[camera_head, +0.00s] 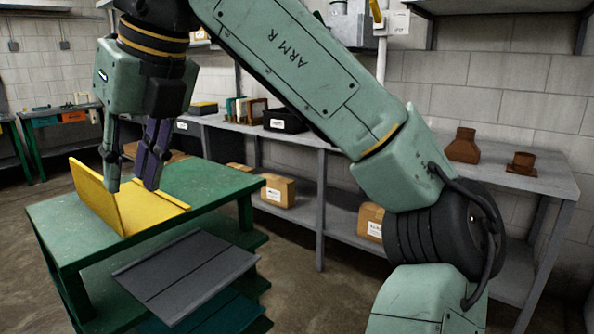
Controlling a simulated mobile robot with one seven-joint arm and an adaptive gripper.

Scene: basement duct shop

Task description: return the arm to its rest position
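My arm (290,60) reaches from the lower right up across the picture and over to the left. My gripper (132,183) hangs from its end at the left, fingers pointing down. The two fingers are apart, with nothing visible held between them. The fingertips are over a yellow angled sheet piece (95,195) on the green table (195,180). The piece has one upright side and one flat side. The fingers partly cover it, and I cannot tell whether they touch it.
Grey sheet panels (185,275) sit at the green table's near side, with a teal panel (225,315) below. A long grey bench (545,180) runs along the wall behind my arm, bearing brown duct fittings (463,146) and a black bin (285,119). Cardboard boxes (277,190) sit on its lower shelf.

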